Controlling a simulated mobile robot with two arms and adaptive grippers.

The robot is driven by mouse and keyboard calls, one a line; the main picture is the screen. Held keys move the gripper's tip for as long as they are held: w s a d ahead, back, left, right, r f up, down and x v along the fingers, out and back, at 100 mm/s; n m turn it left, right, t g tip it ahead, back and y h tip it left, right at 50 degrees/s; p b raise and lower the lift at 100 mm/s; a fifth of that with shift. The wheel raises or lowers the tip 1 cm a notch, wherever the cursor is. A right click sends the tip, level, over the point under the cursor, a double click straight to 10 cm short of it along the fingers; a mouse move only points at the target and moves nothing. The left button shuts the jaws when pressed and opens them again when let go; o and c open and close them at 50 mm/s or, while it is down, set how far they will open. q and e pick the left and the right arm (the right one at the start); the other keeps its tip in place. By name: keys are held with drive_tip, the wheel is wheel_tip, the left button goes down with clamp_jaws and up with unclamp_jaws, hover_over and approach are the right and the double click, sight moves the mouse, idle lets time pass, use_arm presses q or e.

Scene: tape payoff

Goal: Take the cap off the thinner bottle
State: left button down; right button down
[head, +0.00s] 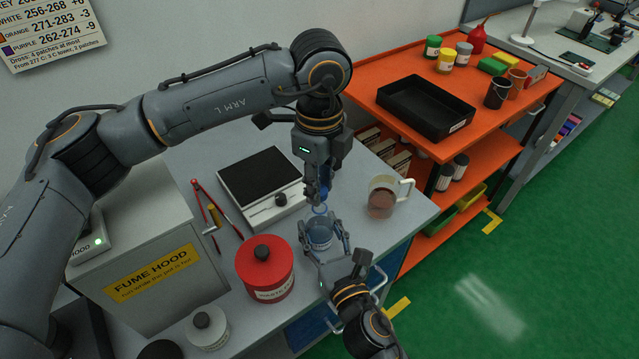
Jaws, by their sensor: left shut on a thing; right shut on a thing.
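The thinner bottle (319,236) is a small pale blue, clear-looking container on the grey bench, in the middle of the head view. My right gripper (324,238) is shut around its body from the front. My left gripper (320,199) points down directly above the bottle and is shut on a small blue cap (320,210). The cap is over the bottle's mouth; whether it still touches the neck is too small to tell. The fingers hide part of both the cap and the bottle.
A red lidded can (265,272) stands left of the bottle, and a glass beaker (382,198) with a handle stands right. A hotplate (262,183) is behind left, tongs (214,215) beside it. The fume hood box (150,275) is at left. An orange cart (385,62) stands behind right.

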use_arm(q)
wheel_tip(320, 180, up, 4)
drive_tip(key=shift+f, duration=0.2)
use_arm(e)
drive_tip(key=c, duration=0.5)
unclamp_jaws()
